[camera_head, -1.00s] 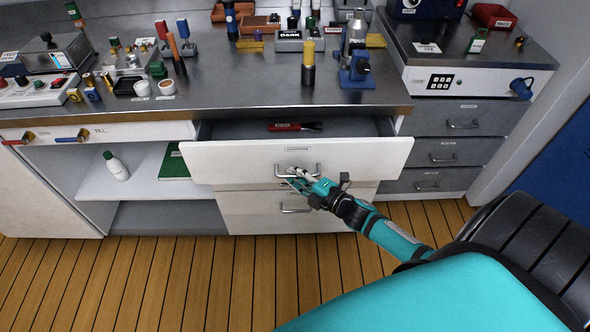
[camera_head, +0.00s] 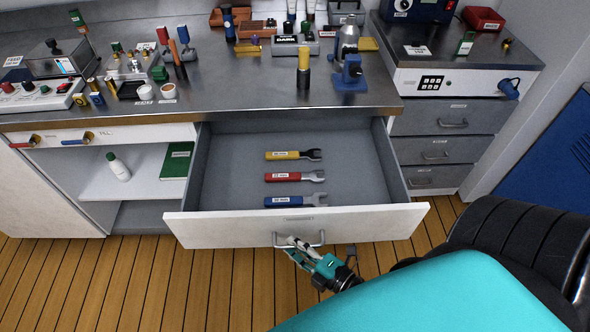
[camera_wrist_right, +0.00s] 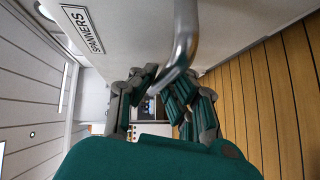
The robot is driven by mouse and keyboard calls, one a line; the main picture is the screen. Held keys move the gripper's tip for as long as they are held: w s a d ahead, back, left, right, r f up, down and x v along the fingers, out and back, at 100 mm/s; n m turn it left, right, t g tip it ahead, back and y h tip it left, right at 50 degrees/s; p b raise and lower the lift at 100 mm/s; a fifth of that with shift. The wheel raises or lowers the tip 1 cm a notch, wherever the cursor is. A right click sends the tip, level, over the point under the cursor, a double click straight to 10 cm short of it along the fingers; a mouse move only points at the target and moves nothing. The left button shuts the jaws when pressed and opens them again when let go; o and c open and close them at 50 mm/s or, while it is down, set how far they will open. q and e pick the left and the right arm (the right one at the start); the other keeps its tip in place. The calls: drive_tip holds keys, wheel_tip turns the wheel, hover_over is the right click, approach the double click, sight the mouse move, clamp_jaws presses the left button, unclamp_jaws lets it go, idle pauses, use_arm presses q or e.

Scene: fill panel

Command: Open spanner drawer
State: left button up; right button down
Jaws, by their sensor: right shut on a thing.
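The spanner drawer (camera_head: 230,228) is pulled well out below the worktop, with its white front and metal bar handle (camera_head: 321,238). Inside lie a yellow spanner (camera_head: 284,155), a red spanner (camera_head: 284,177) and a blue spanner (camera_head: 286,201). My right gripper (camera_head: 293,245) is shut on the handle from the front. In the right wrist view the handle (camera_wrist_right: 186,40) runs between the fingers (camera_wrist_right: 168,95), beside a label reading SPANNERS (camera_wrist_right: 84,32). My left gripper does not show.
The metal worktop (camera_head: 230,95) holds tools, cups and small machines. A grey drawer unit (camera_head: 440,150) stands to the right, its drawers shut. An open shelf (camera_head: 110,187) with a white bottle (camera_head: 118,167) and a green book (camera_head: 177,160) lies left. Wooden floor (camera_head: 200,290) is clear in front.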

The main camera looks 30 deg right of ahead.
drive_tip(key=shift+s+a+r, duration=0.2)
drive_tip(key=shift+s+a, duration=0.1)
drive_tip(key=shift+s, duration=0.05)
drive_tip(key=c, duration=1.4)
unclamp_jaws()
drive_tip(key=shift+s, duration=0.1)
drive_tip(key=v, duration=1.2)
